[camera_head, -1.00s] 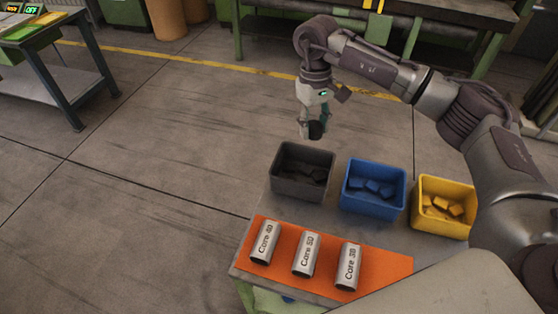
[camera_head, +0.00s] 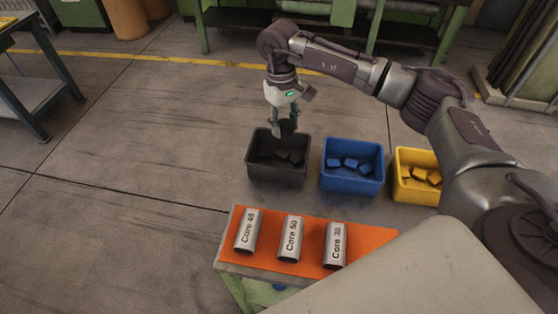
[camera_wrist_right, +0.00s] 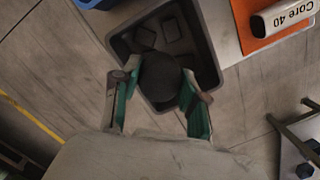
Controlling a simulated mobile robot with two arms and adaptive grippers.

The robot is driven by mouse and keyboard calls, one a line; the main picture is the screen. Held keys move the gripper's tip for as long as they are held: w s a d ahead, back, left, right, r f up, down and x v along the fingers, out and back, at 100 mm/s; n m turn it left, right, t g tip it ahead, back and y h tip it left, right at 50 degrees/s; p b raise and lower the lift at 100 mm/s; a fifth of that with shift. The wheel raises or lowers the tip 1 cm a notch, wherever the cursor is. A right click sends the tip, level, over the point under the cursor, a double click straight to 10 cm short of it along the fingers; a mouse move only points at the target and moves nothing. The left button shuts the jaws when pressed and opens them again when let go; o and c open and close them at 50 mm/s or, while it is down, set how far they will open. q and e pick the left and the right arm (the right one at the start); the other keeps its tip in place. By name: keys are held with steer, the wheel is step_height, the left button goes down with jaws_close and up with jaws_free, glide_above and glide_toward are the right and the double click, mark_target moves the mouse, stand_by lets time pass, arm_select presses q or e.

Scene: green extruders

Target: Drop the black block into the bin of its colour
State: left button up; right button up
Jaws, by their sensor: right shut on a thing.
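The black block (camera_wrist_right: 159,77) is held between the green fingers of my right gripper (camera_wrist_right: 158,100). In the head view my right gripper (camera_head: 284,128) hangs down over the far part of the black bin (camera_head: 277,178), with the dark block (camera_head: 288,127) between its fingers. The bin, also seen in the right wrist view (camera_wrist_right: 205,45), lies below the block and holds a few dark blocks. The held block hides part of the bin's inside in the wrist view. My left gripper does not show.
The blue bin (camera_head: 351,186) and the yellow bin (camera_head: 415,193) stand to the right of the black one, with blocks of their colours inside. Three silver cores lie on an orange mat (camera_head: 375,238) at the table's front. Open floor lies to the left.

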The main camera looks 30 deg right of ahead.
steer(key=o, duration=1.2)
steer(key=r, duration=0.4)
steer(key=w+r, duration=0.1)
steer(key=r, duration=0.7)
steer(key=shift+w+a, duration=0.15)
steer(key=shift+w, duration=0.1)
steer(key=shift+f, duration=0.1)
